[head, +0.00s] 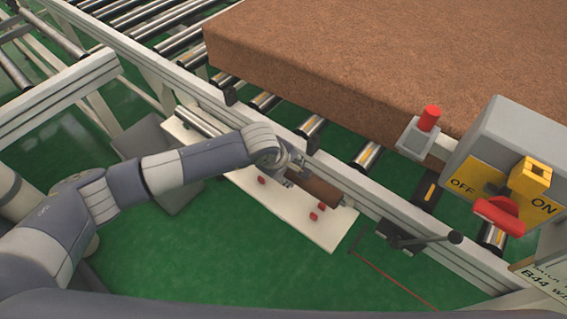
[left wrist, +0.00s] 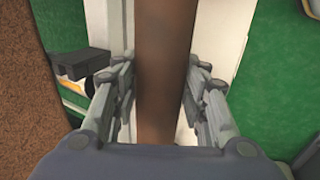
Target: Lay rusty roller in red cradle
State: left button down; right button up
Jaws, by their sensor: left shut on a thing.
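The rusty roller (head: 318,188) is a brown cylinder held above a white board (head: 290,222) beside the conveyor rail. My left gripper (head: 292,174) is shut on it. In the left wrist view the roller (left wrist: 166,45) runs lengthwise between the two fingers of my left gripper (left wrist: 162,80). Small red blocks of the red cradle (head: 321,206) stand on the board. One more red block (head: 262,180) is further left, near my wrist. I cannot tell whether the roller touches the cradle. My right gripper is not in view.
A silver roller (head: 200,121) lies at the board's far left end. The conveyor (head: 395,213) bears a large brown mattress (head: 330,60). A crank lever (head: 425,241), a red button (head: 429,117) and an ON/OFF switch box (head: 520,140) are at the right. Green floor lies in front.

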pick_arm(q)
jog(key=shift+w+f+b, duration=0.1)
jog(key=shift+f+b, duration=0.3)
jog(key=shift+f, duration=0.5)
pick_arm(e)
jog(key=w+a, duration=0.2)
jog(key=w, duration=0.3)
pick_arm(q)
jog(key=shift+f+b, duration=0.35)
notch_tip(320, 180, down, 3)
jog(key=shift+d+f+b, duration=0.1)
jog(key=shift+b, duration=0.85)
jog(key=shift+f+b, duration=0.7)
jog(key=shift+f, duration=0.1)
jog(key=shift+f+b, duration=0.3)
jog(key=shift+b, duration=0.05)
jog(key=shift+f, duration=0.25)
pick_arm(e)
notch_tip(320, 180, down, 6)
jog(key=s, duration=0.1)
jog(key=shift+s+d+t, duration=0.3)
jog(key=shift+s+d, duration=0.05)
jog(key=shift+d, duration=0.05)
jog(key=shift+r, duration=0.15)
